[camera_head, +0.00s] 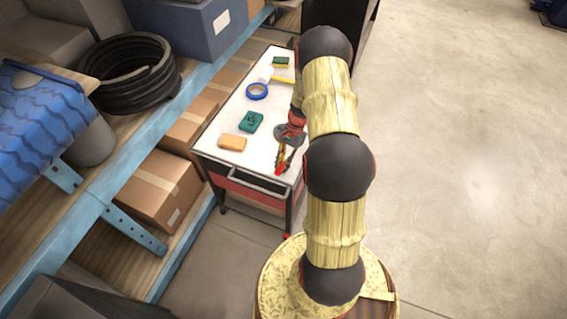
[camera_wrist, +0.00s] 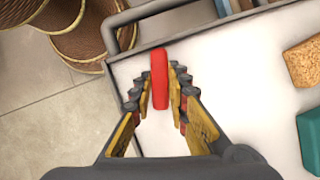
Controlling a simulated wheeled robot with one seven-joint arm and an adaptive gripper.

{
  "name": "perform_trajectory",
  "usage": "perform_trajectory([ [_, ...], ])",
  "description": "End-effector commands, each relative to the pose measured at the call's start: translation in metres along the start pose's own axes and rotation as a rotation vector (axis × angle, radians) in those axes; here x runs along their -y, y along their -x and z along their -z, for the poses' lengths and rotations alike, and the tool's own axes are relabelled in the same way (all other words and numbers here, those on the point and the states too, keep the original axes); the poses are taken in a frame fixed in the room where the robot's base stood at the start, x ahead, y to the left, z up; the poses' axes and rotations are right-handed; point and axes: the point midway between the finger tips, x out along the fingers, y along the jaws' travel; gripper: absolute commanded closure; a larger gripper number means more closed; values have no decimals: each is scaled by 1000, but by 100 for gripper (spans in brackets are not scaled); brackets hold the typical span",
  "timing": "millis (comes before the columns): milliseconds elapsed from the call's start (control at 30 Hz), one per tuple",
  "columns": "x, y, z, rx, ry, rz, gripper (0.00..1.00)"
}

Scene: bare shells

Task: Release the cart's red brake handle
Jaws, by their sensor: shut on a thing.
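The cart (camera_head: 222,152) has a white top and a dark front with a red band, and stands beside the shelving. The red brake handle (camera_wrist: 160,80) is a slim upright bar at the cart's near edge in the wrist view. In the head view only a bit of red (camera_head: 279,171) shows at the fingertips, by the cart's near right corner. My gripper (camera_wrist: 159,73) has a finger on each side of the handle and is shut on it. It also shows in the head view (camera_head: 283,161), partly hidden by my arm.
On the cart top lie an orange block (camera_head: 232,143), a teal block (camera_head: 251,122), a blue tape roll (camera_head: 257,91) and a yellow-green sponge (camera_head: 281,62). Blue-edged shelving (camera_head: 120,185) with boxes and a black hose coil (camera_head: 130,85) is at left. Open floor (camera_head: 465,150) lies right.

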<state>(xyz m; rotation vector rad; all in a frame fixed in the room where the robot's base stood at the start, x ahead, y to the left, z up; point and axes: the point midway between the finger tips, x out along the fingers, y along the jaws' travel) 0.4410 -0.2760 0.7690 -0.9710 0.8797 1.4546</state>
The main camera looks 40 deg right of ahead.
Motion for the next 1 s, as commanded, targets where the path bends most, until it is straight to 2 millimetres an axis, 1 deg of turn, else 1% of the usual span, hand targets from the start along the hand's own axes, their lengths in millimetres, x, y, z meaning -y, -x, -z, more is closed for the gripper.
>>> perform_trajectory([
  [200,2,0,-1,1,145,-60,100],
  [400,2,0,-1,0,230,-95,100],
  [600,2,0,-1,1,274,-114,100],
  [1000,2,0,-1,1,286,-119,100],
])
